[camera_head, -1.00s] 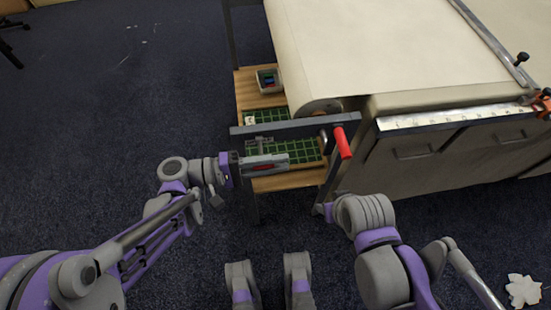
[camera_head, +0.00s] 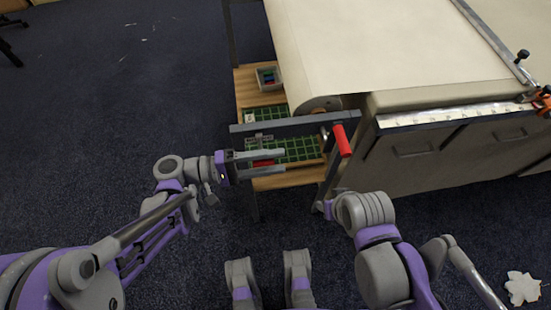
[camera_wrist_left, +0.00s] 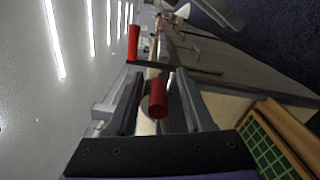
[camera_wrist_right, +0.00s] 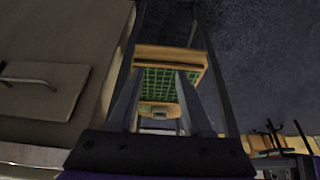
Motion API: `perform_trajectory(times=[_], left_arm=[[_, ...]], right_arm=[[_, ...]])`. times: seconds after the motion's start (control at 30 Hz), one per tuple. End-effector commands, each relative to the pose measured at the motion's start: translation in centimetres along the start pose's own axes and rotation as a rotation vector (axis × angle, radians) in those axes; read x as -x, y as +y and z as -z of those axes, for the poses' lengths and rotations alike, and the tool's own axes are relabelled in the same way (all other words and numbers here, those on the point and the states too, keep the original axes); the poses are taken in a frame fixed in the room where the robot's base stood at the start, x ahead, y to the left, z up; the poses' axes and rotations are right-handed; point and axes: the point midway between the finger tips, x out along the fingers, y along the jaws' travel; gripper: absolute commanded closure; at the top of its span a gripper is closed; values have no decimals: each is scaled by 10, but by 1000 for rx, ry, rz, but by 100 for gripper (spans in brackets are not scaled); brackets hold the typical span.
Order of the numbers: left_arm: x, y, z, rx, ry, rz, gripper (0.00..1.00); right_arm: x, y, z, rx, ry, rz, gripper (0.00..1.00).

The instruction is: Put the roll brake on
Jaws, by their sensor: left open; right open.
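A paper roll (camera_head: 322,105) is mounted at the table end behind a grey bar frame (camera_head: 290,126). A short red grip (camera_head: 263,163) shows between the spread fingers of my left gripper (camera_head: 284,160), in front of the frame. In the left wrist view the same red grip (camera_wrist_left: 158,97) is end-on between the open fingers (camera_wrist_left: 158,73); contact cannot be told. A longer red handle (camera_head: 342,141) sits on the frame's right end. Which red part is the brake is not clear. My right gripper (camera_wrist_right: 158,78) is open and empty, pointing toward the shelf below.
A wooden shelf (camera_head: 247,88) with green cutting mats (camera_head: 297,149) and a small bin (camera_head: 268,77) lies under the roll. The paper-covered table (camera_head: 390,45) carries a metal ruler (camera_head: 450,116). Drawers (camera_head: 450,150) stand right. Open carpet lies left.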

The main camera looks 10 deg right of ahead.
Motion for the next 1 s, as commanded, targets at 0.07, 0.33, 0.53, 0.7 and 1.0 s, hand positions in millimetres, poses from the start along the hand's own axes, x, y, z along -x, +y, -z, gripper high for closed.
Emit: perform_trajectory(times=[0.07,0.33,0.53,0.7,1.0], left_arm=[[14,0,1,0,5,0,48],[69,0,1,0,6,0,48],[94,0,0,0,3,0,48],[100,0,0,0,1,1,48],[99,0,0,0,1,1,48]], right_arm=[[1,0,0,0,0,0,50],[3,0,1,0,1,0,50],[4,0,1,0,1,0,50],[4,0,2,0,1,0,50],[4,0,1,0,1,0,50]])
